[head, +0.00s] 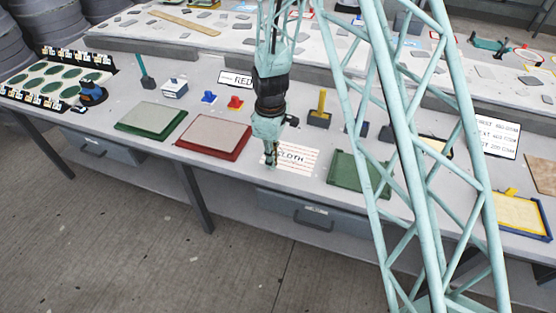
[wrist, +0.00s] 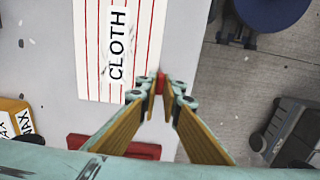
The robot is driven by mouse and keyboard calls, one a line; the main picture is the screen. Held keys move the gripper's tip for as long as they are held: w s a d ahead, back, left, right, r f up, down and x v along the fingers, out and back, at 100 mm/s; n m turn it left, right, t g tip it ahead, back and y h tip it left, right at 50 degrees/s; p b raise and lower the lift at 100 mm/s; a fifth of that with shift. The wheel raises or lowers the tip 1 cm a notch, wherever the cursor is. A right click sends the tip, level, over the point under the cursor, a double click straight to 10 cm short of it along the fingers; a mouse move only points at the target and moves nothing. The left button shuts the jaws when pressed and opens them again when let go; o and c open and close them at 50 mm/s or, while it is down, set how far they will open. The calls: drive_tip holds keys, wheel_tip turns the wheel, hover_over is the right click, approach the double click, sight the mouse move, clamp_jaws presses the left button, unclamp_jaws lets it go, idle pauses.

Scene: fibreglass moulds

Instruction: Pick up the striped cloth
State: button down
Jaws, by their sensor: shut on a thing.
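The striped cloth (head: 300,158), white with red stripes and the word CLOTH, lies flat on the grey table near its front edge. It also shows in the wrist view (wrist: 92,55). My gripper (head: 270,162) points down at the cloth's left end in the head view. In the wrist view my gripper's fingertips (wrist: 160,84) are close together at the cloth's near right corner. A small red bit shows between the tips. The pinched part is mostly hidden by the fingers.
A red-edged tray (head: 212,154) lies left of the cloth and a green tray (head: 350,176) right of it. A yellow-handled block (head: 319,116) stands behind. A drawer (head: 320,217) hangs under the front edge. My lattice frame crosses the right side.

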drive_tip(key=shift+r, duration=0.1)
drive_tip(key=shift+r, duration=1.75)
drive_tip(key=s+d+r, duration=0.1)
drive_tip(key=s+d, duration=0.2)
drive_tip(key=s, duration=1.2)
drive_tip(key=shift+s+d+r, duration=0.15)
drive_tip(key=shift+s+d, duration=0.05)
drive_tip(key=shift+s, duration=0.1)
drive_tip(key=w+d+r+m, duration=0.3)
drive_tip(key=w+d+m, duration=0.3)
drive_tip(key=w, duration=0.6)
drive_tip(key=w+d+r+m, duration=0.3)
drive_tip(key=w+d+m, duration=0.4)
drive_tip(key=w+d, duration=0.3)
drive_tip(key=shift+w+d+m, duration=0.3)
drive_tip(key=shift+w+d, duration=0.05)
drive_tip(key=shift+w, duration=0.55)
